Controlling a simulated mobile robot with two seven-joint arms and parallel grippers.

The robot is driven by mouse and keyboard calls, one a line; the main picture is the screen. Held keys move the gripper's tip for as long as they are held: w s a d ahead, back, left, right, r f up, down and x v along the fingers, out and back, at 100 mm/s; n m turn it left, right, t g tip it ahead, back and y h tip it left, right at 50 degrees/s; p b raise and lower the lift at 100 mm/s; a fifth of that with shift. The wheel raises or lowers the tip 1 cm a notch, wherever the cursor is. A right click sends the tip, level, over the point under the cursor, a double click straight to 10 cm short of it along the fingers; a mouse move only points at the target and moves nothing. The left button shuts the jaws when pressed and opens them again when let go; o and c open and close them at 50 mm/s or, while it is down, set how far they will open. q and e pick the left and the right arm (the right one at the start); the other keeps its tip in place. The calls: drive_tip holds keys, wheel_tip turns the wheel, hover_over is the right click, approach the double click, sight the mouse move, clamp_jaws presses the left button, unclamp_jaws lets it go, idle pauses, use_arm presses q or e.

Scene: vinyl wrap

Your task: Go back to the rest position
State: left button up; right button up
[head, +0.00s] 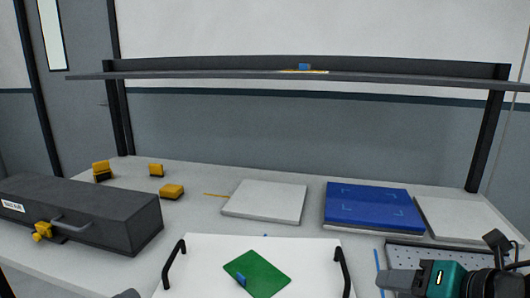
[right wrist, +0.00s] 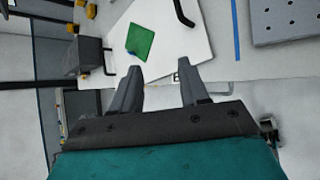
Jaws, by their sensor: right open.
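My right gripper (head: 388,283) is at the lower right of the head view, above the front right of the table. In the right wrist view my right gripper (right wrist: 160,76) has its two fingers spread apart with nothing between them. A green sheet (head: 257,273) lies on a white board with black handles (head: 205,262). A small blue piece (head: 241,280) is on the green sheet's left part. The green sheet also shows in the right wrist view (right wrist: 141,41). A small grey part at the bottom left edge cannot be made out; my left gripper is not clearly visible.
A long black case (head: 80,205) stands at the left, near several yellow blocks (head: 171,191). A white panel (head: 265,200), a blue panel (head: 372,206) and another pale panel (head: 468,220) lie behind. A perforated plate (head: 410,256) is beside my right gripper. A shelf (head: 220,75) spans above.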

drive_tip(key=s+a+f+m, duration=0.2)
drive_tip(key=a+f+m, duration=0.6)
drive_tip(key=m, duration=0.4)
use_arm(q)
drive_tip(key=s+d+f+m+g+y, duration=0.2)
drive_tip(key=s+f+m+g+y, duration=0.3)
drive_tip(key=s+f+m+g, duration=0.75)
use_arm(e)
drive_tip(key=s+d+f+m+g+h, duration=0.6)
drive_tip(key=s+f+m, duration=0.65)
drive_tip(key=m, duration=0.45)
use_arm(q)
drive_tip(key=w+d+f+n+t, duration=0.1)
drive_tip(key=w+f+t, duration=0.2)
drive_tip(key=f+t, duration=0.2)
drive_tip(key=w+d+f+n+t+h, duration=0.1)
drive_tip(key=w+f+n+t, duration=0.1)
drive_tip(key=f, duration=0.7)
drive_tip(key=shift+w+d+t+h+b, duration=0.35)
drive_tip(key=shift+w+t, duration=0.2)
drive_tip(key=shift+t, duration=0.8)
use_arm(e)
drive_tip(key=w+a+f+t+y, duration=0.1)
drive_tip(key=w+f+t+y, duration=0.2)
drive_tip(key=w+f+t, duration=0.3)
drive_tip(key=shift+w+f+t, duration=0.25)
drive_tip(key=shift+f+t, duration=0.35)
drive_tip(key=shift+f, duration=1.15)
